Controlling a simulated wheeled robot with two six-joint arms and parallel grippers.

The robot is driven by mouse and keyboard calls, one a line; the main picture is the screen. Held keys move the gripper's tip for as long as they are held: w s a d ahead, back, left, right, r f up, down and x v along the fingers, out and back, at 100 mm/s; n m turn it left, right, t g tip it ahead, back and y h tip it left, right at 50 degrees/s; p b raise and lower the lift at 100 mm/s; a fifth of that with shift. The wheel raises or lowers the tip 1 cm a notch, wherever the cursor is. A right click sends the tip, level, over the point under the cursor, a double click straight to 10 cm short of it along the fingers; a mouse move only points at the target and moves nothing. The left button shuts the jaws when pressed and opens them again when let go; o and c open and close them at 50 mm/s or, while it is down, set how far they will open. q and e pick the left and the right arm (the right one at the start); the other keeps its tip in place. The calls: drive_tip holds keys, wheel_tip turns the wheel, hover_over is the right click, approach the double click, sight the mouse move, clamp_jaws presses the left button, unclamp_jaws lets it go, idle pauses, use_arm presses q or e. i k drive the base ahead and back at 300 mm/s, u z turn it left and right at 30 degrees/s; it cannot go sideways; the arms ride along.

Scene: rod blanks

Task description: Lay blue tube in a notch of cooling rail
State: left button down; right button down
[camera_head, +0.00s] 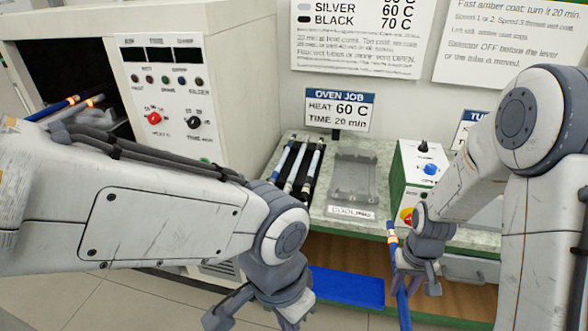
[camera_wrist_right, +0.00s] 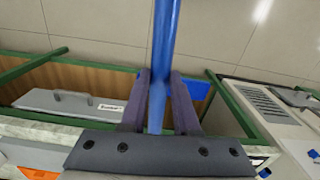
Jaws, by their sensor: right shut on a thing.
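My right gripper (camera_head: 417,283) is shut on the blue tube (camera_head: 403,308), in front of the bench edge. The tube hangs steeply, with an orange and white band near its upper end. The right wrist view shows the blue tube (camera_wrist_right: 164,45) between the two fingers (camera_wrist_right: 158,100). The cooling rail (camera_head: 352,177) is a grey metal piece on the bench top, behind a label partly reading COOLING, and looks empty. The held tube is to its right and nearer to me, apart from it. My left gripper (camera_head: 258,316) is open and empty, low in front of the bench.
Several tubes lie on a dark rack (camera_head: 299,166) left of the rail. A control box (camera_head: 420,166) with a blue knob and red button stands right of the rail. An oven (camera_head: 165,90) is at the left, with tubes at its opening. A blue bin (camera_head: 345,287) is below.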

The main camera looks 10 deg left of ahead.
sight(355, 172)
drive_tip(key=u, duration=0.35)
drive_tip(key=i, duration=1.65)
